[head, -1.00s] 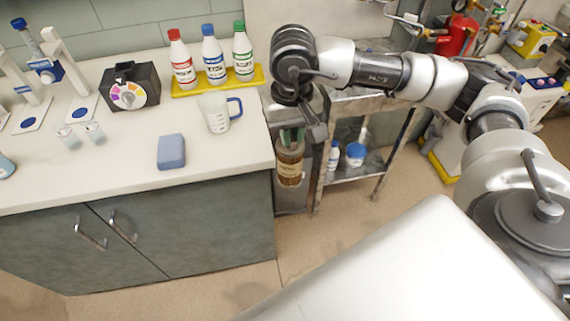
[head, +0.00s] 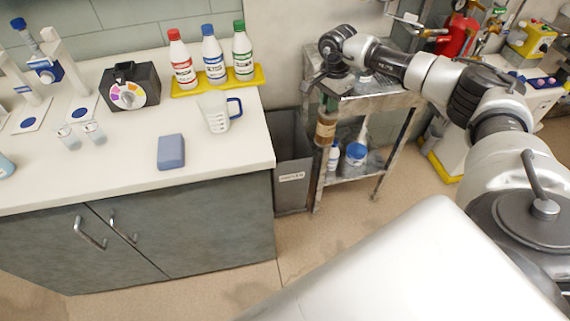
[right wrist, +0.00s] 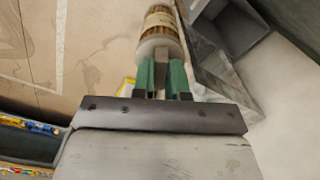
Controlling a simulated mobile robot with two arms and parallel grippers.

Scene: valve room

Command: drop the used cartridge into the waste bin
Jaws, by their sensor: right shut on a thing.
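The used cartridge (head: 326,131), a brownish cylinder with a pale label, hangs roughly upright from my right gripper (head: 328,103). In the right wrist view the cartridge (right wrist: 160,32) sits between the green fingers of the gripper (right wrist: 163,72), which is shut on it. The grey waste bin (head: 292,178), with a label on its front, stands on the floor between the counter and the metal cart. In the head view the cartridge is to the right of the bin's opening, in front of the cart. My left gripper is out of view.
The metal cart (head: 376,103) stands close behind and right of the cartridge, with a blue-lidded tub (head: 355,154) on its lower shelf. On the counter (head: 120,180) are a measuring jug (head: 217,113), a blue sponge (head: 171,151) and several bottles.

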